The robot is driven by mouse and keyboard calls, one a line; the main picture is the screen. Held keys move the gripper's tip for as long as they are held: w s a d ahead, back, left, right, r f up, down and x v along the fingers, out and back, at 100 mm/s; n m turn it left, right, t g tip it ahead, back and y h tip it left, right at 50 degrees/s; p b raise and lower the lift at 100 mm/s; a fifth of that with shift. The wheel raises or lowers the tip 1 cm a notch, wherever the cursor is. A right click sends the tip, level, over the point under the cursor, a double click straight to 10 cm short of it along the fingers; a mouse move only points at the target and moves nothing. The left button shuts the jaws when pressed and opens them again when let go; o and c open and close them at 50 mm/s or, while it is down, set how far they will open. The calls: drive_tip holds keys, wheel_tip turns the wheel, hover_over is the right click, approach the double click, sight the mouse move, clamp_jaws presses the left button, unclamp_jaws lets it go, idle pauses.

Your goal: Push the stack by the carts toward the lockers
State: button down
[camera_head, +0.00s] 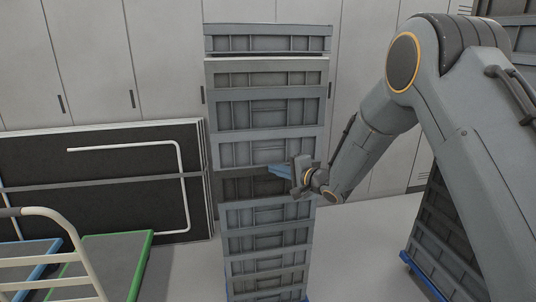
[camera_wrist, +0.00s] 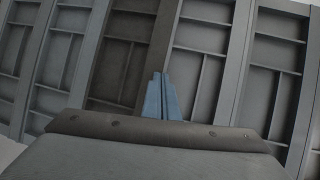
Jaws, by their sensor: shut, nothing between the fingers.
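A tall stack of grey ribbed crates (camera_head: 265,146) stands upright in the middle of the head view, with one darker crate (camera_head: 240,188) partway down. My gripper (camera_head: 272,171) is at the stack's front, right of centre, level with the dark crate. Its blue fingers are together with nothing between them. In the wrist view, the fingertips (camera_wrist: 160,84) point at the crate faces close ahead. I cannot tell whether they touch. Pale grey lockers (camera_head: 95,60) line the wall behind the stack.
On the left are carts with a blue deck (camera_head: 30,262) and a green-edged deck (camera_head: 115,262), plus a pale tubular handle (camera_head: 70,235). Dark framed panels (camera_head: 100,160) lean on the lockers. Another crate stack (camera_head: 440,235) stands on a blue base at right. Grey floor (camera_head: 365,240) lies open between the stacks.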

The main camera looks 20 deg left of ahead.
sight(285, 159)
drive_tip(key=shift+w+a+b, duration=2.2)
drive_tip(key=shift+w+a, duration=1.1)
drive_tip(key=shift+w, duration=2.2)
drive_tip(key=shift+s+d+p, duration=0.4)
drive_tip(key=shift+d+p, duration=0.35)
drive_tip(key=shift+d, duration=0.45)
drive_tip(key=shift+s+d+p, duration=0.45)
drive_tip(key=shift+d+p, duration=0.3)
drive_tip(key=shift+d, duration=0.45)
drive_tip(key=shift+s+d+p, duration=0.4)
drive_tip(key=shift+d+p, duration=0.35)
drive_tip(key=shift+d, duration=0.6)
